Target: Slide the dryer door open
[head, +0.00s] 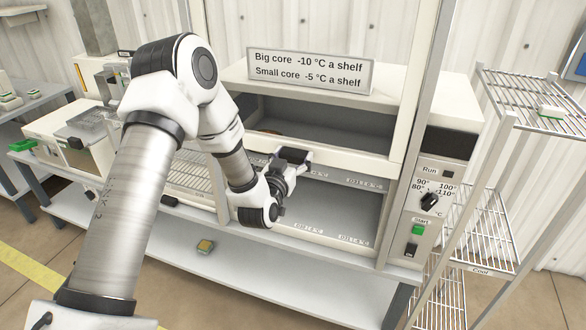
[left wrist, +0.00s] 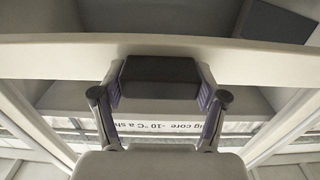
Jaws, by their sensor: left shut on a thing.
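The dryer (head: 448,170) is the pale cabinet in the middle and right of the head view. A pale horizontal door bar (head: 345,173) crosses its front, with grey interior seen above and below it. My left gripper (head: 294,158) is at this bar. In the left wrist view a dark block-shaped handle (left wrist: 160,76) sits on the pale bar (left wrist: 50,58), with one finger of my left gripper (left wrist: 161,92) on each side, shut on it. The arm hides part of the dryer's left front. My right gripper is not in view.
A control panel (head: 428,200) with a dial and switches is on the dryer's right. A sign (head: 310,71) stands above the opening. Wire racks (head: 480,230) stand at the right.

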